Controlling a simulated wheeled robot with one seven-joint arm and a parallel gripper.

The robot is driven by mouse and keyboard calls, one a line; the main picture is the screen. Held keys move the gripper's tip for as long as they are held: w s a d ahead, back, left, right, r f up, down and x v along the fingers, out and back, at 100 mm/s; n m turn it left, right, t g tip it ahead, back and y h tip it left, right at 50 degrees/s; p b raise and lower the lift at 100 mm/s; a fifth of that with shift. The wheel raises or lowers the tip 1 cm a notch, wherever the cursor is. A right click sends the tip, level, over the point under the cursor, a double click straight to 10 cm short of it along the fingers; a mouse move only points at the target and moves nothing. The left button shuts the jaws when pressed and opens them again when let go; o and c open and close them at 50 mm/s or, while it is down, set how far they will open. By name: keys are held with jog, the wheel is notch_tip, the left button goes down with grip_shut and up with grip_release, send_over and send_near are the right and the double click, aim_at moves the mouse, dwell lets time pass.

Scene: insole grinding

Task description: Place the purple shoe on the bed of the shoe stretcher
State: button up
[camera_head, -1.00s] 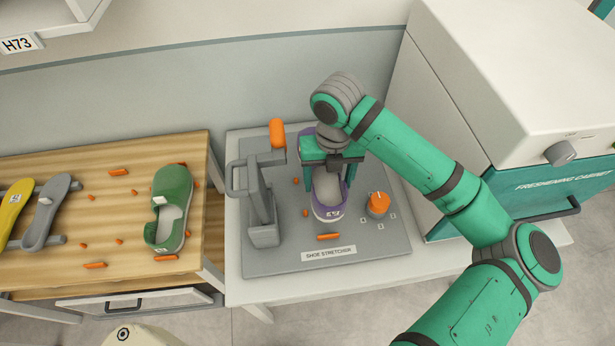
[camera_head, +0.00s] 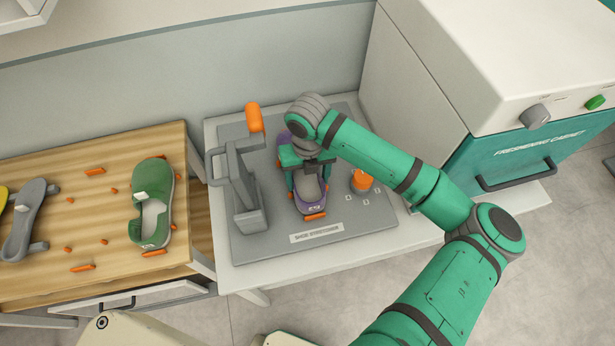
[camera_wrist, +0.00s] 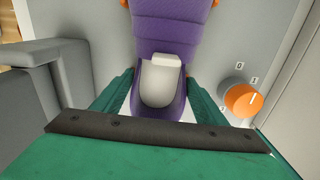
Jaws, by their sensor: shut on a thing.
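The purple shoe (camera_head: 313,207) is over the middle of the shoe stretcher's grey bed (camera_head: 270,243), toe to the back and heel to the front. Its heel is close to the orange marker (camera_head: 316,216) on the bed. I cannot tell whether its sole touches the bed. My gripper (camera_head: 309,186) is shut on the shoe, with green fingers on both sides of its heel part. In the wrist view, the purple shoe (camera_wrist: 171,33) shows its pale opening between the fingers (camera_wrist: 158,95). My wrist hides part of the shoe in the head view.
The stretcher's grey lever frame with an orange handle (camera_head: 254,117) stands left of the shoe. An orange knob (camera_head: 361,180) is close on the right. A green shoe (camera_head: 152,205) lies on the wooden table at left. The freshening cabinet (camera_head: 530,150) stands at right.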

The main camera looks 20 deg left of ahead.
jog(key=o, duration=1.8)
jog(key=shift+f, duration=0.1)
jog(key=shift+o, duration=0.2)
notch_tip(320, 180, up, 12)
